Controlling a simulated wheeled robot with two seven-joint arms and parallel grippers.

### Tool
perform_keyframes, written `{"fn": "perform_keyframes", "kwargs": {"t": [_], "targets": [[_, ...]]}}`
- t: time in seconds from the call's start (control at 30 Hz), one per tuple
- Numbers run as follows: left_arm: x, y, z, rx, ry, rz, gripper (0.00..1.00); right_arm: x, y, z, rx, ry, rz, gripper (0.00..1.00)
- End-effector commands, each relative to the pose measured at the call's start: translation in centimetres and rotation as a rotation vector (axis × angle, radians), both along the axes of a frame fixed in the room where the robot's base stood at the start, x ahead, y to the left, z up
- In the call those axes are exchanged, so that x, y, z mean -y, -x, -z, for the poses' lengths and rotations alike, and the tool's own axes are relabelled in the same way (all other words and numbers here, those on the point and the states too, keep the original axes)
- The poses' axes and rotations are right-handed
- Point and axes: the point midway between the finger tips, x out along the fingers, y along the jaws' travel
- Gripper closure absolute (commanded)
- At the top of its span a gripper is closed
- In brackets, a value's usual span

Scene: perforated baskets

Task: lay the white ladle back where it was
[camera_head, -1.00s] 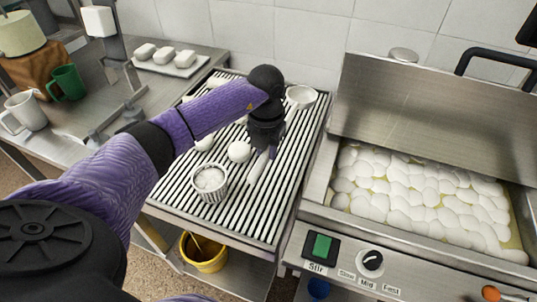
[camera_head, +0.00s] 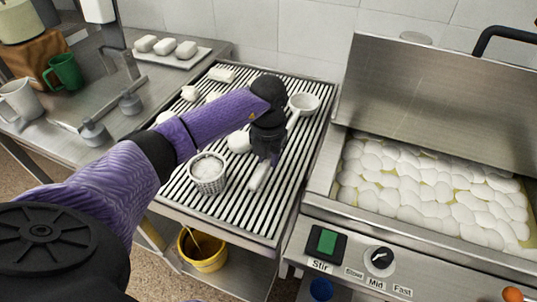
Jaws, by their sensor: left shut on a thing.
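The white ladle (camera_head: 304,103) lies across the ribbed draining rack (camera_head: 228,222), its bowl near the back right of the rack and its handle running toward the front. My left gripper (camera_head: 265,160) points down over the rack and is shut on the ladle's handle. The near end of the handle (camera_head: 259,178) shows below the fingers. My gripper and wrist hide the middle of the handle. I cannot tell whether the ladle touches the slats. My right gripper is not in view.
A small perforated basket (camera_head: 207,174) with white contents stands on the rack left of my gripper. White lumps (camera_head: 239,142) lie near it. A vat (camera_head: 430,190) of white pieces with a raised lid is at right. A yellow bucket (camera_head: 203,252) is below.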

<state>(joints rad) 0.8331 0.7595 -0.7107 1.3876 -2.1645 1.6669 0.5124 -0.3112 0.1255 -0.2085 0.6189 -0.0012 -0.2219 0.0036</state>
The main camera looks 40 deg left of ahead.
Motion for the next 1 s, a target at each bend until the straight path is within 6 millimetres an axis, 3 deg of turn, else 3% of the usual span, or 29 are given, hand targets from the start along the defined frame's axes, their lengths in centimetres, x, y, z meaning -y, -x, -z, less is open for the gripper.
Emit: {"fn": "perform_keyframes", "kwargs": {"t": [0.77, 0.8, 1.0], "targets": [[0.0, 0.0, 1.2, -0.001, 0.000, 0.000, 1.00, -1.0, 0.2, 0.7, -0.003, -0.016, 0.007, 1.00], [0.0, 0.0, 1.2, -0.001, 0.000, 0.000, 0.69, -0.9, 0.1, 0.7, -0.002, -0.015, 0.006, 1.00], [0.0, 0.0, 1.1, 0.000, 0.000, 0.000, 0.30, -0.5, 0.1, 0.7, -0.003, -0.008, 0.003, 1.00]]}}
